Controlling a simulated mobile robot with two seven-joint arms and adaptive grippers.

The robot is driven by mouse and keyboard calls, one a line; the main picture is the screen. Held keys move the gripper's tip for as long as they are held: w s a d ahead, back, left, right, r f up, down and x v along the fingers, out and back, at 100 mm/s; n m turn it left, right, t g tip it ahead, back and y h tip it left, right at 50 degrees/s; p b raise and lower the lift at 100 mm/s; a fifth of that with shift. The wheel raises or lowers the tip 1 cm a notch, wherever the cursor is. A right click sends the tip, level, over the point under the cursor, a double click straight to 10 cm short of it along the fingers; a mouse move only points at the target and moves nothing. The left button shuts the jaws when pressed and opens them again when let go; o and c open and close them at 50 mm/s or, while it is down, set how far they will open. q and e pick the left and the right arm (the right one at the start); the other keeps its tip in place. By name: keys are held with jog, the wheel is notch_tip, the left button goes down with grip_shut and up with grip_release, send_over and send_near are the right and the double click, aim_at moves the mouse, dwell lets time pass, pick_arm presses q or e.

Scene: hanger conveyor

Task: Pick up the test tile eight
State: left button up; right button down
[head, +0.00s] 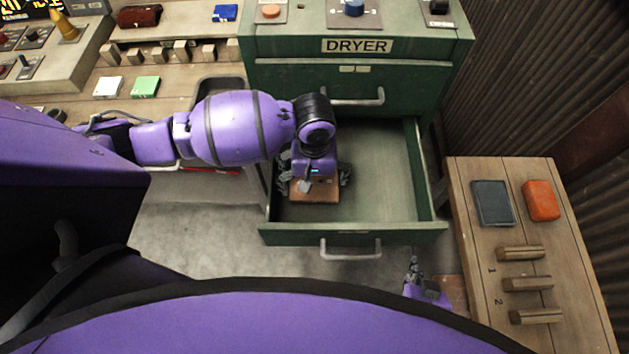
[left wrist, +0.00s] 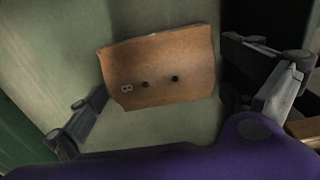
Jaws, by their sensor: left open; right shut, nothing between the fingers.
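Test tile eight is a brown, slightly curved, wood-like tile (head: 322,195) lying in the open green dryer drawer (head: 390,205). In the left wrist view the tile (left wrist: 160,68) shows an 8 and two dark holes. My left gripper (head: 314,184) is above the tile inside the drawer, its fingers spread toward either side of it. In the left wrist view the fingers (left wrist: 168,85) are wide apart with nothing between them gripped. My left wrist hides part of the tile in the head view. My right gripper (head: 413,268) is shut and empty, in front of the drawer.
The dryer cabinet (head: 360,75) stands behind the drawer. A wooden side table (head: 470,240) at right holds a dark grey tile (head: 492,203), an orange block (head: 540,200) and wooden pegs (head: 527,284). White (head: 107,87) and green (head: 145,87) tiles lie on the left bench. The drawer's right half is clear.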

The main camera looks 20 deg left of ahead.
pick_arm(q)
jog(key=shift+f, duration=0.4)
jog(key=shift+c, duration=0.5)
jog(key=c, duration=0.9)
jog(key=shift+r, duration=0.1)
jog(key=r, duration=0.9)
jog(key=shift+a, duration=0.2)
jog(key=a+m, duration=0.1)
jog(key=a, duration=0.2)
jog(key=a+r+m, duration=0.1)
jog(key=a+m, duration=0.1)
jog(key=a, duration=0.1)
jog(key=shift+w+a+r, duration=0.1)
jog(key=shift+a+r, duration=0.05)
